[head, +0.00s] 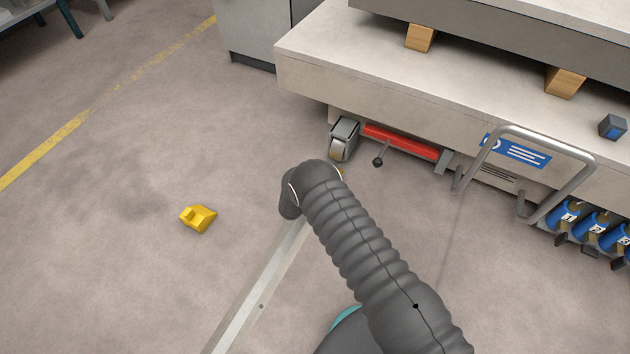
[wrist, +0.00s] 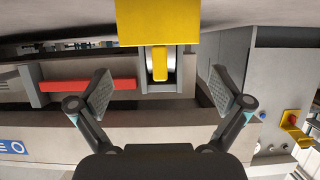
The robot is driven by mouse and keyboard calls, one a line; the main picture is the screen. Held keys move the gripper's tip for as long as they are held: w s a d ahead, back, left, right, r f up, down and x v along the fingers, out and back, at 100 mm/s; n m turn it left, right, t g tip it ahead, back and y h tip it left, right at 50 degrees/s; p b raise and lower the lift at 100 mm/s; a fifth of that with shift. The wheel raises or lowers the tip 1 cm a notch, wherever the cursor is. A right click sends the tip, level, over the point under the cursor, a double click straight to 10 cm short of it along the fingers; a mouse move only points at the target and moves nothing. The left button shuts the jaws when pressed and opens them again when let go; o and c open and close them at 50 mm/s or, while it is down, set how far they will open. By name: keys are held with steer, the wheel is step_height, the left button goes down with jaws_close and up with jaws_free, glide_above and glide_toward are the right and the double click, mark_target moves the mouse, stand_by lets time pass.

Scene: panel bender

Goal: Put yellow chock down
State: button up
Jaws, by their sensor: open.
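A yellow chock (wrist: 158,22) shows at the top of the wrist view, in front of a caster wheel (wrist: 160,82) and covering part of it. Whether it touches the wheel I cannot tell. My gripper (wrist: 163,90) is open, its two fingers spread wide with nothing between the pads; the chock lies beyond them. Another yellow chock (head: 198,218) lies alone on open floor to the left.
The machine base (head: 330,55) overhangs the caster, with a red bar (head: 402,142) beside it. A bent metal rail (head: 545,135) and blue cylinders (head: 590,225) stand to the right. A pale strip (head: 260,285) runs along the floor by my arm. The left floor is mostly clear.

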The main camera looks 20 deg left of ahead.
steer(key=v, duration=0.4)
steer(key=shift+s+r, duration=0.1)
steer(key=shift+s, duration=0.15)
steer(key=shift+r, duration=0.1)
